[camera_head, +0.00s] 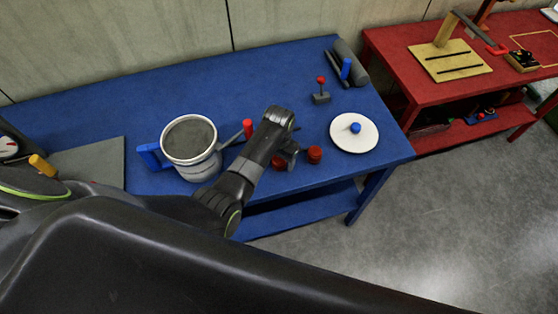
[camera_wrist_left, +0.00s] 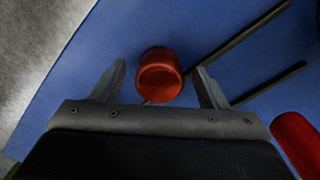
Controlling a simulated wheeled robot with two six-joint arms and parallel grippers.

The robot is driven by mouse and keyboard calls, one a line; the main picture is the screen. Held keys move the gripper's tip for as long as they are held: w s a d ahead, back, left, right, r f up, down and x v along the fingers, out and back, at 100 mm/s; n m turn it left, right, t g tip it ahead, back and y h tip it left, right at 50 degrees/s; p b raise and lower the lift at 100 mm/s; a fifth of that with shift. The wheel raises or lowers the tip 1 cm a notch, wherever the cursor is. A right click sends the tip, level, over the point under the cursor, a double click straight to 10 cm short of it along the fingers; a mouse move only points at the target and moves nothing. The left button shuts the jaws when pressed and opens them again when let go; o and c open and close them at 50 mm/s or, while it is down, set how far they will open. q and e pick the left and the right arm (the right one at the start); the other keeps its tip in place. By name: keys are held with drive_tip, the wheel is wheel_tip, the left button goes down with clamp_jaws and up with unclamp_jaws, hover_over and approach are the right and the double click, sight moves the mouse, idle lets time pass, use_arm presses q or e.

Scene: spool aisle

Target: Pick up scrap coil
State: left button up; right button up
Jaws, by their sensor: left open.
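A short copper-red round piece, which looks like the scrap coil (camera_wrist_left: 160,75), lies on the blue table in the left wrist view, with a dished face. My left gripper (camera_wrist_left: 160,82) is open, with one finger on each side of it and a gap on both sides. In the head view the left gripper (camera_head: 291,156) points down over the table's front part. One red round piece (camera_head: 315,155) shows just right of it and another (camera_head: 278,163) just left, partly hidden. I cannot tell for certain which one is between the fingers. My right gripper is not in view.
A grey-topped pot (camera_head: 190,140) with a blue handle stands left of the gripper. A white disc (camera_head: 354,132) with a blue knob lies to the right. A red-knobbed lever (camera_head: 321,92) stands behind. A red cylinder (camera_wrist_left: 298,140) is close right in the wrist view.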

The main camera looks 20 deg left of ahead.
use_arm(q)
drive_tip(key=c, duration=1.1)
drive_tip(key=shift+r, duration=0.1)
